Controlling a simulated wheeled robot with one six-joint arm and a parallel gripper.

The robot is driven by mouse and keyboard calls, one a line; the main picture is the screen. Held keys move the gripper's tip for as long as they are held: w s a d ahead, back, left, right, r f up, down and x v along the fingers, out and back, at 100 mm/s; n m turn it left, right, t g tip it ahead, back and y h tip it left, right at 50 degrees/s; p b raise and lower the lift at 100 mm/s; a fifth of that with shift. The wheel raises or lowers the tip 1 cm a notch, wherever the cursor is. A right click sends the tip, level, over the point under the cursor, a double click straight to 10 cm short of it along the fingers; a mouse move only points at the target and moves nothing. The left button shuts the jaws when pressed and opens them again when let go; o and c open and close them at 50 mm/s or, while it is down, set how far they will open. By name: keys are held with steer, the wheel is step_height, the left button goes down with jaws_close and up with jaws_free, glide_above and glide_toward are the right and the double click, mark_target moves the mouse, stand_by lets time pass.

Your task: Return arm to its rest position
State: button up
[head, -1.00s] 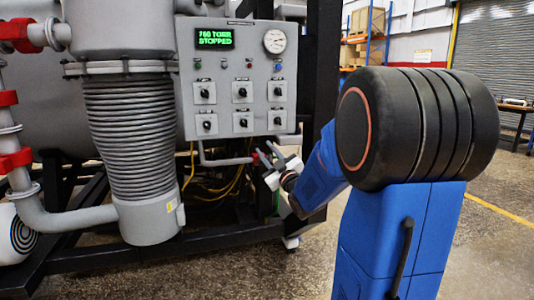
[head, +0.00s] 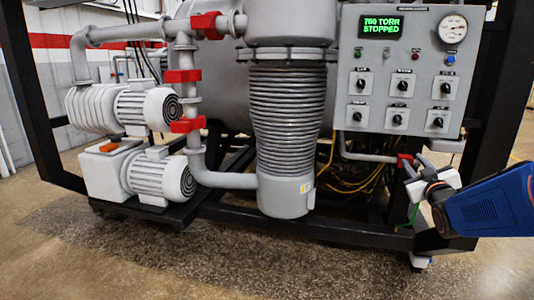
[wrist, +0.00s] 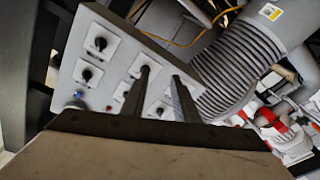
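My arm, with its blue link (head: 492,205), reaches in from the right edge of the head view. My gripper (wrist: 160,74) shows in the wrist view as two dark fingers with a clear gap between them and nothing held. The control panel (head: 408,70) is behind the fingers in the wrist view, with its knobs and buttons in sight. In the head view my gripper is small, below the panel's lower right corner, and its fingertips are hard to make out. The panel's display (head: 380,26) reads 760 TORR STOPPED.
The ribbed grey column (head: 290,120) stands left of the panel. White pumps (head: 160,175) with red-clamped pipes are further left. The black frame (head: 509,80) rises close to my arm. Open floor (head: 250,265) lies in front.

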steer(key=s+a+f+m+g+y, duration=0.1)
steer(key=s+a+f+g, duration=0.3)
steer(key=s, duration=0.7)
steer(key=s+a+f+m+g+y, duration=0.1)
steer(key=s+a+f+g, duration=0.4)
steer(key=s, duration=0.7)
steer(key=s+a+f+m+g+y, duration=0.1)
steer(key=s+a+f+g, duration=0.4)
steer(key=s+a+f, duration=0.3)
steer(key=s+a, duration=0.1)
steer(key=s, duration=0.2)
steer(key=shift+s+a+m, duration=0.25)
steer(key=shift+s+m, duration=0.05)
steer(key=shift+m, duration=0.1)
steer(key=shift+f, duration=0.1)
